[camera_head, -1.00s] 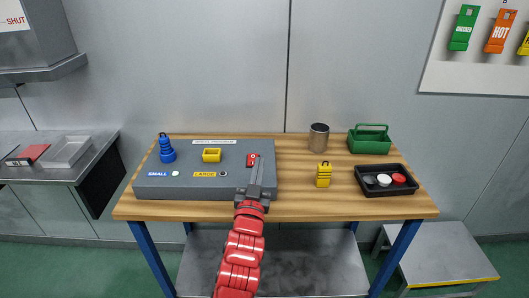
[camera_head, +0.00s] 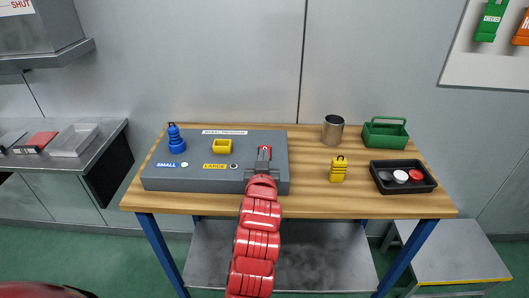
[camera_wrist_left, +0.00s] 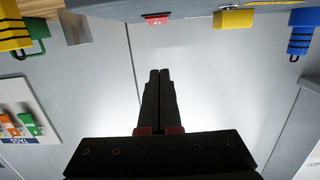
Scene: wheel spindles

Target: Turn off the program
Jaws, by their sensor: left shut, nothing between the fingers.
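A grey control box (camera_head: 215,184) stands on the wooden table, with a blue SMALL label (camera_head: 167,165) and a yellow LARGE label (camera_head: 215,166). A lit, greenish lamp (camera_head: 184,165) sits by SMALL; the lamp (camera_head: 234,166) by LARGE looks dark. A red switch (camera_head: 265,148) with a white mark is at the box's right part; it also shows upside down in the left wrist view (camera_wrist_left: 156,19). My left gripper (camera_head: 263,158) is shut and empty, its fingertips (camera_wrist_left: 160,72) close to the switch in the head view; contact cannot be told. My right gripper is not in view.
A blue spindle (camera_head: 175,140) and a yellow block (camera_head: 222,147) are on the box. To its right stand a metal cup (camera_head: 333,130), a yellow ribbed piece (camera_head: 338,170), a green carrier (camera_head: 386,133) and a black tray (camera_head: 378,178) with discs.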

